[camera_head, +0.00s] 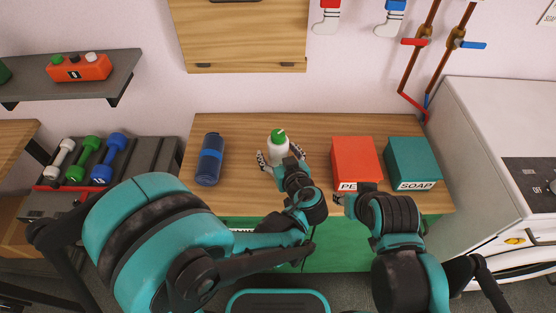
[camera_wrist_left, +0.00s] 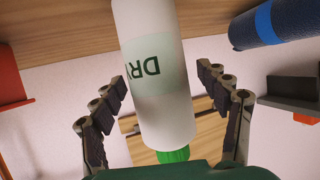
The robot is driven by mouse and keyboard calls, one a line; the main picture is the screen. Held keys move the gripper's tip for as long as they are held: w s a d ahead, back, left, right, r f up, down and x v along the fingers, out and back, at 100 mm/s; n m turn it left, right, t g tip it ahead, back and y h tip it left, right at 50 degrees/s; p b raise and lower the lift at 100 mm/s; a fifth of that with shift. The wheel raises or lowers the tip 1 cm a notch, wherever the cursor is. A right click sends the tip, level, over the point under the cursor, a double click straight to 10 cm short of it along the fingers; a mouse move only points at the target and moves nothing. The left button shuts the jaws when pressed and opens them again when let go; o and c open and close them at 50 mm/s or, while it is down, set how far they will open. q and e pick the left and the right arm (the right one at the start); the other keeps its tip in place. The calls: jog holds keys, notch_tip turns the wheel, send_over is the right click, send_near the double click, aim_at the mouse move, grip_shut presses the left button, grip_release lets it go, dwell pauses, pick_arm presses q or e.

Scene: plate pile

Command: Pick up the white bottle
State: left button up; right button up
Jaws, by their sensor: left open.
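The white bottle (camera_head: 278,147) with a green cap stands upright on the wooden table, left of the red box. In the left wrist view the bottle (camera_wrist_left: 158,75) appears upside down, with green lettering on its label and the green cap low in the picture. My left gripper (camera_head: 279,157) is open at the bottle. In the wrist view its fingers (camera_wrist_left: 160,85) lie on either side of the bottle with a gap on each side. My right gripper (camera_head: 341,199) is near the table's front edge, below the red box; its fingers are too small to read.
A red box (camera_head: 355,160) and a teal soap box (camera_head: 412,160) stand at the right. Dumbbells (camera_head: 89,158) rest on a rack at left. The wooden table (camera_head: 240,190) is bare between the two bottles.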

pick_arm(q)
grip_shut()
jog(key=shift+r, duration=0.1)
pick_arm(e)
jog(key=shift+r, duration=0.1)
